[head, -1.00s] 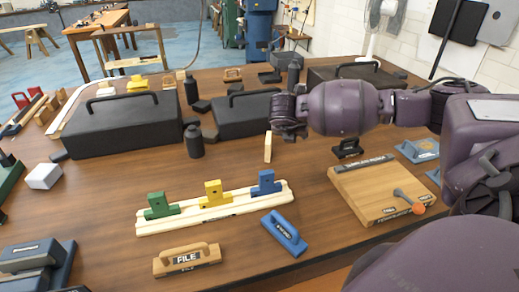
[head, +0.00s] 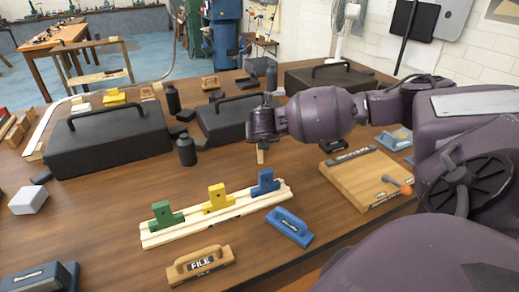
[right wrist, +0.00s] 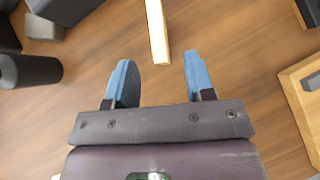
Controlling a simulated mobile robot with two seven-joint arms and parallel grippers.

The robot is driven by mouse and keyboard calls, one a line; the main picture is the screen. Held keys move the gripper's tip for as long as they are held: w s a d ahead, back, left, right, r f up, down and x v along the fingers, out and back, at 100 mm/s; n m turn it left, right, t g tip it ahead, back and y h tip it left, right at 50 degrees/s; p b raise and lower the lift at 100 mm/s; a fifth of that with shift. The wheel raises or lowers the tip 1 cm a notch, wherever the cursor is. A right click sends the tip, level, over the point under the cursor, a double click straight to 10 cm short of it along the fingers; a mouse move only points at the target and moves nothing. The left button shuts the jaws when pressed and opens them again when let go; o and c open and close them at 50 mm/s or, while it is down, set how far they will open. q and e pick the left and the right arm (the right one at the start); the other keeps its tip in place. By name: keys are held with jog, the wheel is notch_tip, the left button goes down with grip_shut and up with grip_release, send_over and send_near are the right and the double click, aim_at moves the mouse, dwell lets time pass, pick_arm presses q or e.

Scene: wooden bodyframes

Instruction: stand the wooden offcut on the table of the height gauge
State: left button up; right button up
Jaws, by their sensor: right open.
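The wooden offcut (head: 260,157) is a small pale upright stick on the workbench, directly below my right gripper (head: 262,142) in the head view; the gripper hides its upper part. In the right wrist view the offcut (right wrist: 157,32) lies ahead of the open blue fingers of my right gripper (right wrist: 158,78), roughly in line with the gap between them and apart from both. I cannot pick out the height gauge for certain. My left gripper is not in view.
A tan wooden board (head: 358,183) with an orange-tipped lever is to the right. A pale rack (head: 235,212) with green, yellow and blue blocks stands in front. Dark bottles (head: 187,152) and black cases (head: 108,143) are left and behind. Bare bench surrounds the offcut.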

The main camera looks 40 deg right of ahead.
jog(key=shift+x, duration=4.05)
jog(key=shift+w+a, duration=0.1)
jog(key=shift+w, duration=0.05)
grip_shut()
